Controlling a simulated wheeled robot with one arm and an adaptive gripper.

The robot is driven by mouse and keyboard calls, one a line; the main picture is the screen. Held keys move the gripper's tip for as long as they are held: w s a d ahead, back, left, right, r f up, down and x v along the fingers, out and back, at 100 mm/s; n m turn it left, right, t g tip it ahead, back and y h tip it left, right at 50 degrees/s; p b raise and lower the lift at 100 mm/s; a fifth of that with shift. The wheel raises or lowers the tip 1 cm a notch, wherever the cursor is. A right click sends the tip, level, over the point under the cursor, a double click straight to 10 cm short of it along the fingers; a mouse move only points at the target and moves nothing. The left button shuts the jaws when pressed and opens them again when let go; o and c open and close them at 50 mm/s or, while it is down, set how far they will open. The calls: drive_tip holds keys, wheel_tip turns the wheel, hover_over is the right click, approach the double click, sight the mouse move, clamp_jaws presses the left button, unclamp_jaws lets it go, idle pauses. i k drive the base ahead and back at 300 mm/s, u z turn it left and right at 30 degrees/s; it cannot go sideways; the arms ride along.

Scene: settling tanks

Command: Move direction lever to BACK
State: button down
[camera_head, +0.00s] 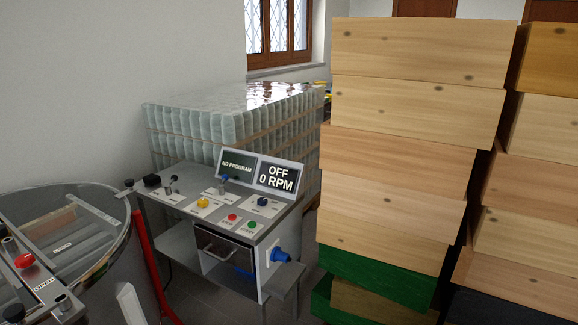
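The control console (190,224) is a grey metal table left of centre with a sloped panel. A small upright lever (169,187) stands on a plate at its left part. A blue-topped control (225,180) stands near the screens, and a dark blue knob (263,202) is at the right. The plate labels are too small to read, so I cannot tell which control is the direction lever or its position. The displays read NO PROGRAM (237,167) and OFF 0 RPM (277,177). My gripper is not in view.
A round steel tank (120,235) with a clear lid and red knob (25,260) stands at left. Stacked wooden boxes (410,155) block the right side. Wrapped jars (190,125) stand behind the console. A yellow knob (202,203) and red (232,217) and green (251,225) buttons are near its front.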

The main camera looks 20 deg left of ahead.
sight(222, 187)
drive_tip(key=u, duration=0.45)
drive_tip(key=i, duration=1.45)
drive_tip(key=u, duration=2.05)
drive_tip(key=i, duration=1.1)
drive_tip(key=u, duration=0.75)
